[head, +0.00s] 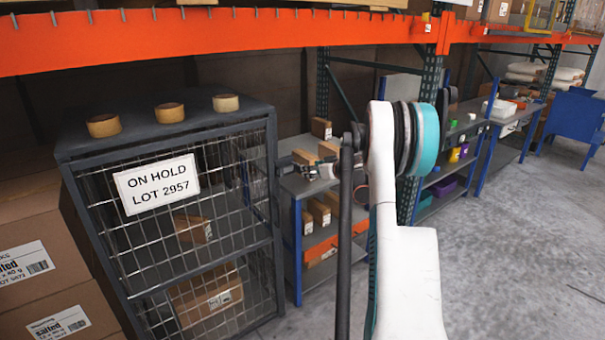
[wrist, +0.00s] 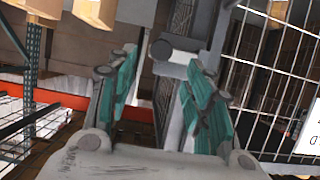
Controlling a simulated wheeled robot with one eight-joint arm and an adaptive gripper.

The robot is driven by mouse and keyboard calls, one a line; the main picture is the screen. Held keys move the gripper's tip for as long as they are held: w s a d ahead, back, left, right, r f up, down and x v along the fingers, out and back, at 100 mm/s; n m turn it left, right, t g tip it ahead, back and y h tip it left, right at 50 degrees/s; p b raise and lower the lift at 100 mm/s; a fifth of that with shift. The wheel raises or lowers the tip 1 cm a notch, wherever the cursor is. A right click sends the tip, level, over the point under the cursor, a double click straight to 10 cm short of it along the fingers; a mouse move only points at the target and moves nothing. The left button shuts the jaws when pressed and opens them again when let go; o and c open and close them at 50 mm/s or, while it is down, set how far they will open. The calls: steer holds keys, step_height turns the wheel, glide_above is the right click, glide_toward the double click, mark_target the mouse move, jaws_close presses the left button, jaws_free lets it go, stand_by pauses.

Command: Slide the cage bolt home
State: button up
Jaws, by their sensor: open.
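The wire cage (head: 165,158) with the sign "ON HOLD LOT 2957" (head: 157,183) stands at the left in the head view. My gripper (head: 301,165) is beside the cage's right front post, partly hidden behind my arm. In the wrist view my gripper (wrist: 160,78) is open, with teal pads on both fingers. A grey bolt with a round knob-like end (wrist: 163,49) shows ahead, between and just past the fingertips, by the cage frame. I cannot tell whether the fingers touch it. The bolt's far end and its socket are not clear in either view.
Several tape rolls (head: 170,113) lie on the cage top. Cardboard boxes (head: 30,255) are stacked at the left. A shelf unit with small boxes (head: 318,212) stands close right of the cage. An orange rack beam (head: 200,38) crosses above. Open floor (head: 510,240) lies at the right.

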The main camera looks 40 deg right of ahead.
steer(key=b+x, duration=0.1)
steer(key=x, duration=0.6)
steer(key=shift+w+b, duration=0.2)
steer(key=shift+b, duration=0.2)
